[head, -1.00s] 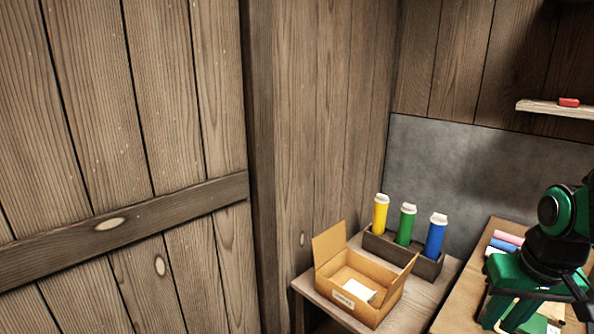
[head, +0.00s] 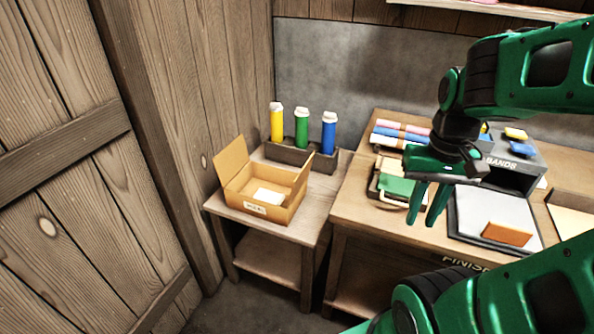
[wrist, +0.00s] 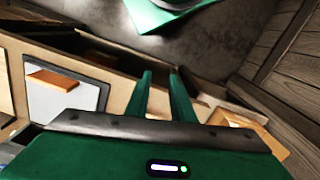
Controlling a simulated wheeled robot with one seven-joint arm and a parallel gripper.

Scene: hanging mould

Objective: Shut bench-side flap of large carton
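The large carton (head: 272,213) is an open brown box on a small side table. Its left flap (head: 232,161) stands up and leans outward. Its right flap, on the bench side (head: 302,174), also stands up, tilted outward. A white item (head: 268,197) lies inside. My gripper (head: 421,223) hangs over the front left of the bench, well to the right of the carton, fingers pointing down. The fingers are apart with nothing between them; the wrist view shows the same gap (wrist: 161,72). A tan shape at the right of the wrist view looks like the carton, partly hidden by my gripper.
A dark holder (head: 288,155) with yellow, green and blue bottles stands right behind the carton. The bench (head: 358,205) carries rolls, a green item (head: 394,187), a tray with an orange block (head: 507,233) and a bands box. Floor shows between side table and bench.

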